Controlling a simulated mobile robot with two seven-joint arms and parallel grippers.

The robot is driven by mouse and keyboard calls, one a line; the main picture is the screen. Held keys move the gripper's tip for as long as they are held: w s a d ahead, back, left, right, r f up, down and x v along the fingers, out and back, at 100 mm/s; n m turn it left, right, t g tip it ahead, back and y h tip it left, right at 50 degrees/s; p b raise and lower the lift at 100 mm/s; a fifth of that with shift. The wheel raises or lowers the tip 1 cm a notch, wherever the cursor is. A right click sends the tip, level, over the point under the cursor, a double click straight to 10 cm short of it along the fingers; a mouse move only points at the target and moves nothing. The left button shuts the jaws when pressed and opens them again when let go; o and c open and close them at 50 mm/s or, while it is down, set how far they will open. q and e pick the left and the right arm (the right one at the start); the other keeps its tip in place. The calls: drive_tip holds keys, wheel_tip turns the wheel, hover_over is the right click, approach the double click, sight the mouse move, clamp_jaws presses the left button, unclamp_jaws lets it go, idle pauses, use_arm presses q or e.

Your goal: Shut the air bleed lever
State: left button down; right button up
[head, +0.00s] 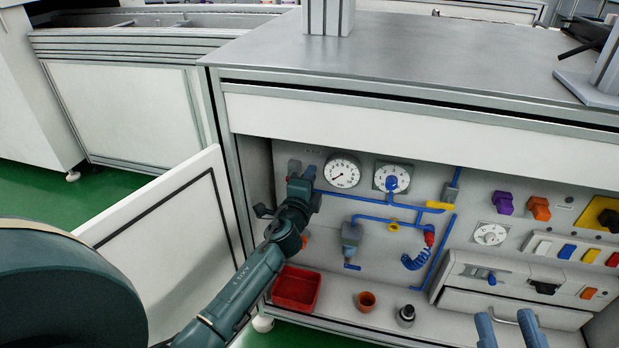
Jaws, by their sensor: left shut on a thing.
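A control panel (340,255) sits in the open front of a metal cabinet, with blue air pipes (378,218) on it. My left gripper (297,178) is at the panel's upper left, by the left end of the pipes, and is shut on a small fitting that it mostly hides. I cannot tell whether this fitting is the air bleed lever. A yellow lever (440,205) lies roughly level on the pipes to the right, and a small yellow part (393,226) sits on the lower pipe. My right gripper (507,330) is at the bottom edge, fingers apart and empty, in front of a drawer.
Two round gauges (342,171) and a dial (491,234) are on the panel. A red tray (297,288), an orange cup (366,301) and a dark bottle (405,315) stand on the cabinet floor. An open white door (165,235) is left of my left arm. Coloured switches (567,251) are at right.

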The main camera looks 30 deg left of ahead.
use_arm(q)
drive_tip(key=c, duration=1.4)
unclamp_jaws()
drive_tip(key=shift+c, duration=0.2)
use_arm(e)
drive_tip(key=shift+f, duration=0.25)
use_arm(q)
drive_tip(key=v, duration=1.3)
use_arm(e)
drive_tip(key=shift+w+r, duration=0.1)
drive_tip(key=shift+r, duration=0.1)
